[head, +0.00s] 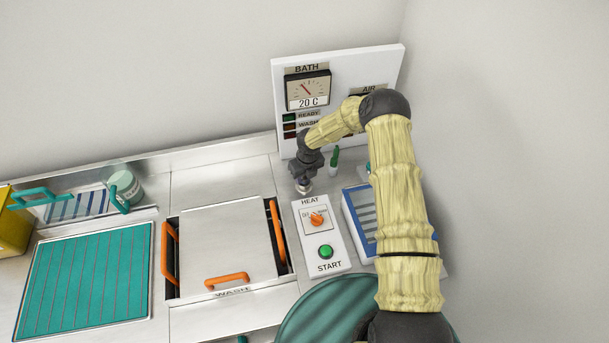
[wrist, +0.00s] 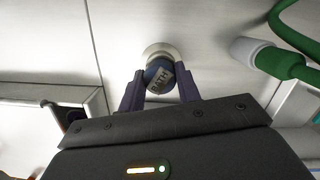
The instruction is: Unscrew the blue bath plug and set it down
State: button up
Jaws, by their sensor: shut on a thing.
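In the head view my gripper (head: 304,186) points down at the counter behind the HEAT panel. The plug is mostly hidden there by the gripper. I cannot tell how far the plug is screwed in.
A green-handled valve (wrist: 270,60) stands right of the plug in the wrist view. The HEAT and START panel (head: 322,236) lies in front of my gripper. A lidded wash bath (head: 222,245) with orange handles is to the left. The upright BATH gauge board (head: 335,75) stands behind.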

jog(key=o, duration=0.6)
jog(key=shift+c, duration=0.2)
jog(key=shift+f, duration=0.1)
jog(key=shift+m+b, duration=0.3)
jog(key=shift+m, duration=0.6)
jog(key=shift+m+h+b, duration=0.3)
jog(key=shift+m+b, duration=0.25)
jog(key=shift+m, duration=0.35)
jog(key=shift+m+b, duration=0.4)
jog(key=shift+m, duration=0.4)
